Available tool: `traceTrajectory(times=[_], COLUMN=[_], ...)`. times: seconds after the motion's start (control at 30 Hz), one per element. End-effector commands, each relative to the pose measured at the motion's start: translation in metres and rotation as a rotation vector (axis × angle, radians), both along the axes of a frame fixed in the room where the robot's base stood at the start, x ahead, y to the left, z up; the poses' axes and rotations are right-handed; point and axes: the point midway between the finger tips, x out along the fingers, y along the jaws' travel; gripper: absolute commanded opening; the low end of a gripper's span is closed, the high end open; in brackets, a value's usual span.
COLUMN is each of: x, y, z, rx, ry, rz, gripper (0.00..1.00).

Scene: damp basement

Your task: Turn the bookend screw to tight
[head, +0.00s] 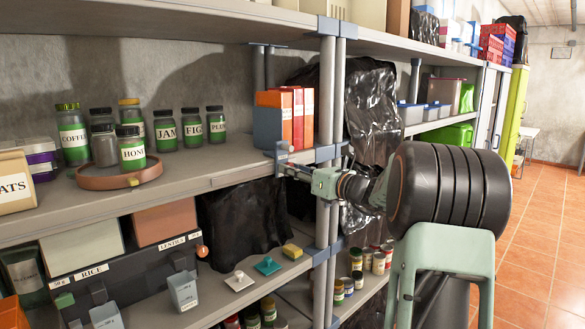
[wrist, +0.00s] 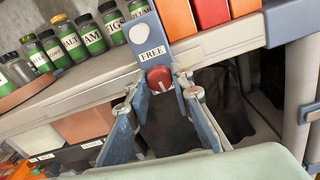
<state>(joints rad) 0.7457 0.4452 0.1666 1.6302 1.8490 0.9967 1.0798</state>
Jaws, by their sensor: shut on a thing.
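The blue-grey bookend (head: 267,128) stands at the shelf's front edge, to the left of the orange books (head: 297,117). In the wrist view the front strip of the bookend (wrist: 145,30) carries a white dot and a label (wrist: 152,53) reading FREE. Below the label is the red screw knob (wrist: 160,78). My gripper (wrist: 160,84) has one finger on each side of the knob and is shut on it. In the head view my gripper (head: 284,165) reaches in from the right to the shelf edge, and the knob is hidden there.
Jars (head: 165,130) and a round brown tray (head: 90,180) stand left on the same shelf. A blue-grey post (head: 327,120) rises close to my gripper, with black plastic sheeting (head: 372,115) beyond. The lower shelf holds bins, a sponge (head: 292,251) and small jars.

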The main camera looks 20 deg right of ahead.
Motion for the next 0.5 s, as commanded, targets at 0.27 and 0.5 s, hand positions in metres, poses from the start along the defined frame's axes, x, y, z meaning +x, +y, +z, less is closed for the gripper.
traceTrajectory(times=[0.27, 0.5], x=[-0.0002, -0.0001], y=[-0.0004, -0.0003], z=[-0.0018, -0.0014], rx=[0.002, 0.001], ry=[0.003, 0.003], rz=[-0.001, 0.000], gripper=[0.00, 0.38])
